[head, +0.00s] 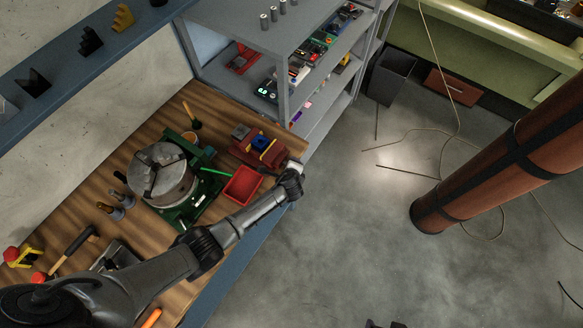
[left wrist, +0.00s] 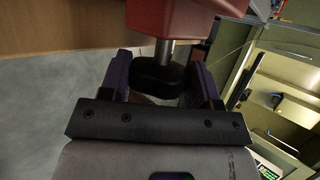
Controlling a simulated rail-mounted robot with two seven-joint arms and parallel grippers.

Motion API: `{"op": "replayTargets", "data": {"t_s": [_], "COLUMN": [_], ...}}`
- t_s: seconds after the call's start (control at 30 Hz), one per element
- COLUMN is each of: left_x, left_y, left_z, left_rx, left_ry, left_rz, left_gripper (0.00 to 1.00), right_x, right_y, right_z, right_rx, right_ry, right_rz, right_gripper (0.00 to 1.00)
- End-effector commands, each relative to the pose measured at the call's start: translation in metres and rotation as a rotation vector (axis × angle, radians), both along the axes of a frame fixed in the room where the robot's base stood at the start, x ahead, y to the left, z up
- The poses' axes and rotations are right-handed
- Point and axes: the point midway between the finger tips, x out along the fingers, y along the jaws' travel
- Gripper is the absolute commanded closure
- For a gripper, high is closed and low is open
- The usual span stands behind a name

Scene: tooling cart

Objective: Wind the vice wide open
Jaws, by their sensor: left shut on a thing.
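The red vice (head: 250,154) sits at the right end of the wooden cart top. A blue part and a yellow strip show on it; I cannot make out how far apart its jaws stand. In the left wrist view its red body (left wrist: 178,18) is at the top, with a metal screw (left wrist: 164,52) running down to a black handle (left wrist: 158,76). My left gripper (head: 293,168) is at the vice's right side. In the left wrist view its two fingers (left wrist: 160,84) are shut on the handle, one on each side. My right gripper cannot be made out.
A round chuck (head: 163,176) on a green base stands to the left. Grey shelving (head: 262,38) rises behind. A brown padded column (head: 500,150) stands at the right over open floor.

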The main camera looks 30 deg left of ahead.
Motion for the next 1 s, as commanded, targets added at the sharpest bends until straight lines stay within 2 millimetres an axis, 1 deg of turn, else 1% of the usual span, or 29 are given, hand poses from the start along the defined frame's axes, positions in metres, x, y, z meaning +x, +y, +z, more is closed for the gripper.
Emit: {"op": "replayTargets", "data": {"t_s": [0.5,0.53,0.6,0.77,0.8,1.0], "left_x": [-0.0003,-0.0003,-0.0003,-0.0002,-0.0003,-0.0008], "left_y": [0.0023,0.0023,0.0022,0.0015,0.0014,0.0008], "left_z": [-0.0005,-0.0006,-0.0005,-0.0004,-0.0005,-0.0011], "left_rx": [0.000,0.000,0.000,-0.001,-0.001,-0.003], "left_ry": [-0.018,-0.018,-0.018,-0.019,-0.018,-0.017], "left_rz": [0.004,0.004,0.004,0.003,0.003,0.002], "left_gripper": [0.67,0.41,0.35,0.19,0.18,0.18], "right_x": [0.0001,0.0001,0.0001,0.0001,0.0001,0.0002], "right_y": [0.0001,0.0001,0.0001,0.0001,0.0001,0.0001], "right_z": [-0.0016,-0.0016,-0.0016,-0.0016,-0.0016,-0.0016], "right_rx": [0.000,0.000,0.000,0.000,0.000,0.000], "right_ry": [0.000,0.000,0.000,0.000,0.000,0.000], "right_rz": [0.000,0.000,0.000,0.000,0.000,0.000], "right_gripper": [0.18,0.18,0.18,0.18,0.18,0.18]}}
